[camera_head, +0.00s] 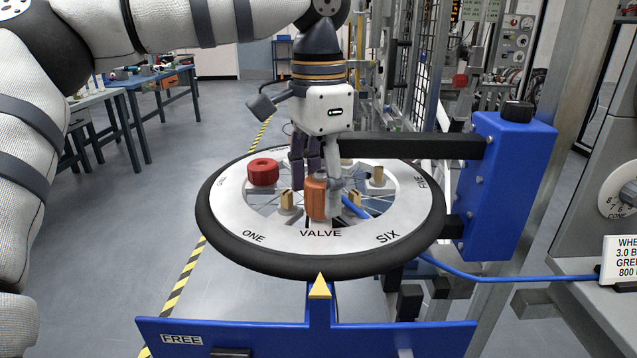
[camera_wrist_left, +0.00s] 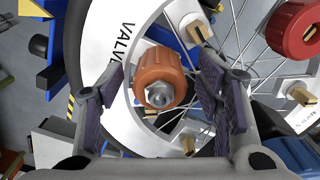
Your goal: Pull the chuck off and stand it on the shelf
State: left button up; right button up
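The orange chuck (camera_head: 316,198) stands upright at the VALVE mark of the wheel (camera_head: 265,255). In the left wrist view the chuck (camera_wrist_left: 160,65) is a ribbed orange body with a metal tip at its centre. My left gripper (camera_head: 318,178) points down over the wheel, its fingers around the chuck. In the left wrist view the left gripper (camera_wrist_left: 165,95) is open, with gaps between its purple pads and the chuck. The valve stem under the chuck is hidden. I cannot tell which surface is the shelf. My right gripper is not in view.
A red knob (camera_head: 263,172) and several brass-coloured pieces sit inside the rim. A black arm (camera_head: 410,147) from a blue post (camera_head: 508,185) reaches over the wheel. A yellow pointer (camera_head: 320,287) and a blue FREE plate (camera_head: 260,338) are in front. A blue hose (camera_head: 510,279) runs right.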

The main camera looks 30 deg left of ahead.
aim_at(318, 179)
pick_arm(q)
jog(key=c, duration=1.3)
jog(key=shift+r, duration=2)
jog(key=shift+r, duration=1.95)
